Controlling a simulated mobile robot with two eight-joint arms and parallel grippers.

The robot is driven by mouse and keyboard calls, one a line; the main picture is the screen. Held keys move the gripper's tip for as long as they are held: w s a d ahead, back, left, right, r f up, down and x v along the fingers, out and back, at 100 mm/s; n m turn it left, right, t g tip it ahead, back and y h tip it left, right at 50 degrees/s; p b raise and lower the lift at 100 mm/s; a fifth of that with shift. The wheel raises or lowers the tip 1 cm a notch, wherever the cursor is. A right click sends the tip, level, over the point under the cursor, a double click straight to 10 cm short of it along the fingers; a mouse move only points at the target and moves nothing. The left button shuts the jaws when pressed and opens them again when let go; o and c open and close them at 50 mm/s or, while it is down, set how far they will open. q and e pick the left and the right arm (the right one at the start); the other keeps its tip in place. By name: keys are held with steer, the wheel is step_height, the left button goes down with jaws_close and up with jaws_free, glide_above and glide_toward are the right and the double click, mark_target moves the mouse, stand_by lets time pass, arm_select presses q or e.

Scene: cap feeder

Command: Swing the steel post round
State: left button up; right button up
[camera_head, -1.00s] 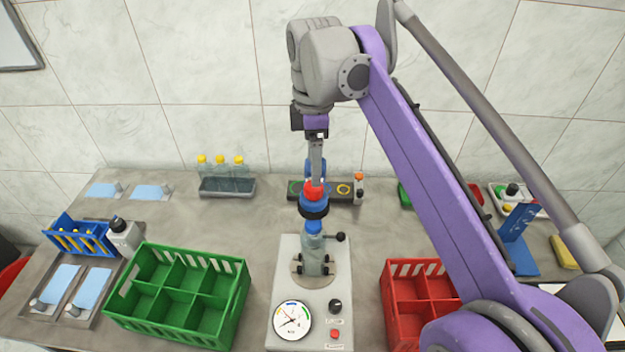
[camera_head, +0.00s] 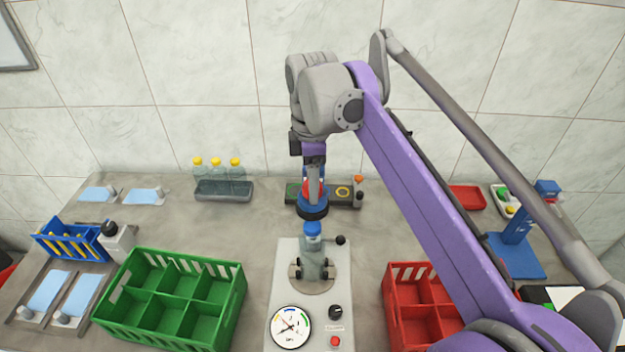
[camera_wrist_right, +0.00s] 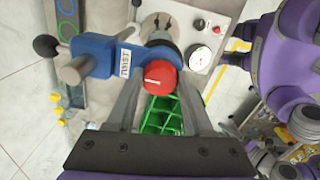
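The steel post (camera_wrist_right: 75,71) is a short grey cylinder at the left end of a blue arm (camera_wrist_right: 100,55) labelled TWIST in the wrist view. A red knob (camera_wrist_right: 160,77) sits at the arm's other end. In the head view my right gripper (camera_head: 314,195) is over the blue head with its black ring (camera_head: 312,211), hiding most of the post. In the wrist view my right gripper (camera_wrist_right: 160,95) has its fingers apart, one on each side of the red knob. My left gripper is not in view.
A bottle with a blue cap (camera_head: 313,229) stands clamped on the gauge plate (camera_head: 340,300), just in front of the black ring. A green crate (camera_head: 172,300) is at left, a red crate (camera_head: 408,300) at right. A dark ring tray (camera_head: 347,203) lies behind.

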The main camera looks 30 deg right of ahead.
steer(key=c, duration=0.6)
steer(key=shift+s+d+n+p, duration=0.15)
steer(key=shift+s+d+n, duration=0.1)
steer(key=shift+d+n, duration=0.4)
steer(key=shift+s+d+n+p, duration=0.2)
steer(key=shift+d+n, duration=0.25)
steer(key=shift+n, duration=0.3)
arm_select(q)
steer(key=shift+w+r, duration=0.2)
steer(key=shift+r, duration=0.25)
arm_select(e)
steer(key=shift+d, duration=0.1)
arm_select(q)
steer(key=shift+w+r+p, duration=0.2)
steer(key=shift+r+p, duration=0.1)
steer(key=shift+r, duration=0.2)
arm_select(e)
steer(key=shift+s+d+n, duration=0.2)
steer(key=shift+d+n, duration=0.9)
steer(key=shift+n, duration=0.6)
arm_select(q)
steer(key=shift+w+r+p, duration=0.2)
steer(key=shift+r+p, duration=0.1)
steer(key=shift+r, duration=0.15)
arm_select(e)
steer(key=shift+w+d+n, duration=0.15)
steer(key=shift+d+n, duration=1)
steer(key=shift+n, duration=0.35)
